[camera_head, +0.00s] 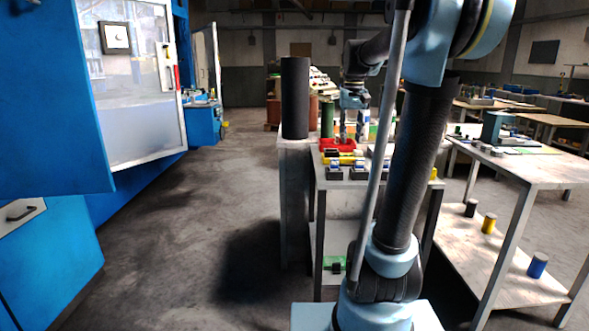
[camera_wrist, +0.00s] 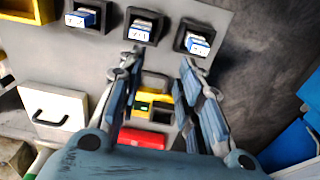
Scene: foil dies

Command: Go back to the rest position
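My gripper (camera_head: 350,130) is above the far part of the narrow table (camera_head: 345,185) in the head view, pointing down over the trays. In the wrist view my gripper (camera_wrist: 163,65) has its two fingers well apart, with nothing held between them. Beyond the gap lies a yellow and black item (camera_wrist: 155,105), and a red box (camera_wrist: 142,137) shows lower down. Several dark holders with blue and white pieces stand in a row, one at the left (camera_wrist: 82,18) and one at the right (camera_wrist: 197,42). Whether the fingers touch anything cannot be told.
A dark cylinder (camera_head: 295,98) stands upright beside the table. A blue machine with an open glazed door (camera_head: 130,90) is at the left. Another workbench (camera_head: 530,168) is at the right, with small cylinders on its lower shelf. The floor (camera_head: 190,220) between machine and table is clear.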

